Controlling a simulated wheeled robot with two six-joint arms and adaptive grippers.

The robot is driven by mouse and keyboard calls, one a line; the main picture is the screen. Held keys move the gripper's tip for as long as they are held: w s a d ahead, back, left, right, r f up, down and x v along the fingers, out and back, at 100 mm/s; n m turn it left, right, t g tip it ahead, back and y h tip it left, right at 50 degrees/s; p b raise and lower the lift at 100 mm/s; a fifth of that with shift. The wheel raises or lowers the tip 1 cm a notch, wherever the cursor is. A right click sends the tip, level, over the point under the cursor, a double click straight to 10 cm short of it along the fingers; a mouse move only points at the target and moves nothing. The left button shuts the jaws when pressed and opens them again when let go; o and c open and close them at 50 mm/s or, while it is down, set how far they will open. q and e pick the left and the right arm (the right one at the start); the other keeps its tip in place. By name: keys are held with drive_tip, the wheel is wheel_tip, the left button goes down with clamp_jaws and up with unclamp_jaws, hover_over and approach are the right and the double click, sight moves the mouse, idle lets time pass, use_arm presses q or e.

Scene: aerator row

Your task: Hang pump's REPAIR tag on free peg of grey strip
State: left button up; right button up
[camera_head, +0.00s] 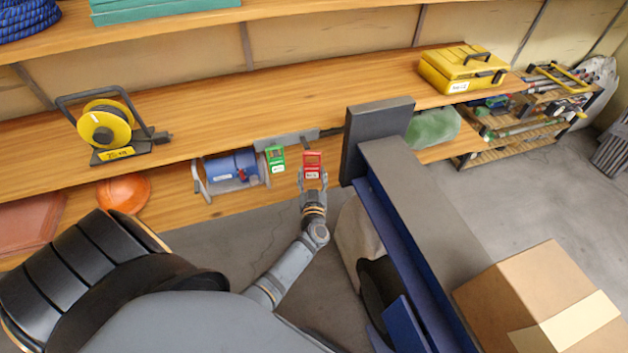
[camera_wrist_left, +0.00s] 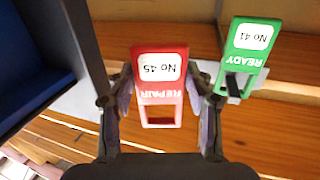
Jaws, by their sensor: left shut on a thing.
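The red REPAIR tag (camera_head: 312,160), marked No 45, is in my left gripper (camera_head: 313,182). The wrist view shows the tag (camera_wrist_left: 160,85) upside down between the two fingers (camera_wrist_left: 160,105). The grey strip (camera_head: 296,137) runs along the shelf's front edge. A green READY tag (camera_head: 275,158), No 41, hangs from the strip. In the wrist view a dark peg shows in the slot of the green tag (camera_wrist_left: 247,50). The red tag is just right of the green one, in front of the strip. No free peg shows clearly behind it. My right gripper is out of view.
A blue pump (camera_head: 231,168) sits on the lower shelf, left of the tags. A dark grey and blue structure (camera_head: 415,190) stands close on the right. A yellow-reel stand (camera_head: 105,130) and yellow toolbox (camera_head: 463,70) are on the shelf. A cardboard box (camera_head: 540,295) is lower right.

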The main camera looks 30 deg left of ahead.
use_arm(q)
drive_tip(key=w+a+f+b, duration=0.1)
drive_tip(key=w+a+b, duration=0.1)
drive_tip(key=w+a, duration=0.2)
drive_tip(key=shift+w+a+f+b, duration=0.15)
drive_tip(key=shift+w+a+b, duration=0.25)
drive_tip(key=shift+a, duration=0.4)
idle(0.5)
drive_tip(key=o, duration=1.1)
drive_tip(key=shift+d, duration=0.1)
drive_tip(key=shift+c, duration=0.3)
